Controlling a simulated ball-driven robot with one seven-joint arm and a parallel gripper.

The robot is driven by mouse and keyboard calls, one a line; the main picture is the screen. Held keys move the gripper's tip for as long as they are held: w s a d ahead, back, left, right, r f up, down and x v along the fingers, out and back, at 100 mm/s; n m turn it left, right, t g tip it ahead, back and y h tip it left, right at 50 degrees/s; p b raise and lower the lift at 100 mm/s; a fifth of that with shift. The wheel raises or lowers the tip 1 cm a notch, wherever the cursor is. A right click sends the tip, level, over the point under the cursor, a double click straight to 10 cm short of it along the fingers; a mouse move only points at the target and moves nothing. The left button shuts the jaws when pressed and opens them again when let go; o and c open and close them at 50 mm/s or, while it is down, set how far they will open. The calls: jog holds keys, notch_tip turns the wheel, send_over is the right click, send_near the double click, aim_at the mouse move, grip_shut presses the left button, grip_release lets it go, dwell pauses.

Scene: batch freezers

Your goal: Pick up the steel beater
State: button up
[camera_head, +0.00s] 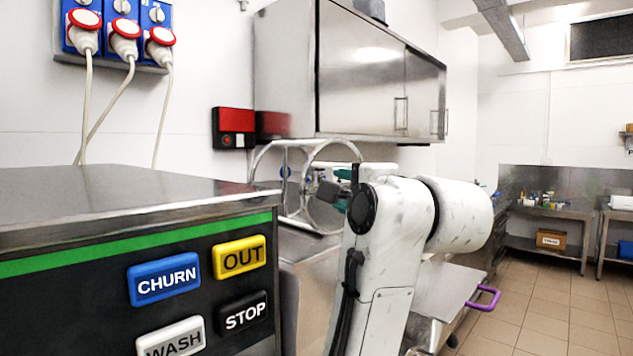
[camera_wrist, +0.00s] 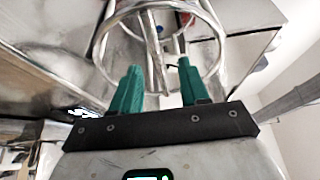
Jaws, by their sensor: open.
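The steel beater (camera_head: 303,188) is an open frame of shiny rings joined by bars. In the head view it rests on a steel surface behind the black machine, partly hidden by my arm. My gripper (camera_head: 342,188) is at the right end of the beater, its green fingers partly hidden by my wrist. In the wrist view my gripper (camera_wrist: 159,76) is open, with its two fingers apart. There the beater (camera_wrist: 154,52) shows ahead, with a bar running down between the fingers. I cannot tell whether either finger touches it.
A black machine (camera_head: 80,300) with CHURN, OUT, STOP and WASH buttons stands close at front left. Steel wall cabinets (camera_head: 360,80) hang above the beater. A purple handle (camera_head: 485,297) sticks out at lower right. Tiled floor (camera_head: 550,310) is free at right.

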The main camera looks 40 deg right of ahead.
jog(key=shift+p+x, duration=1.15)
jog(key=shift+x, duration=2.25)
jog(key=shift+a+f, duration=0.2)
jog(key=shift+c, duration=0.2)
grip_shut()
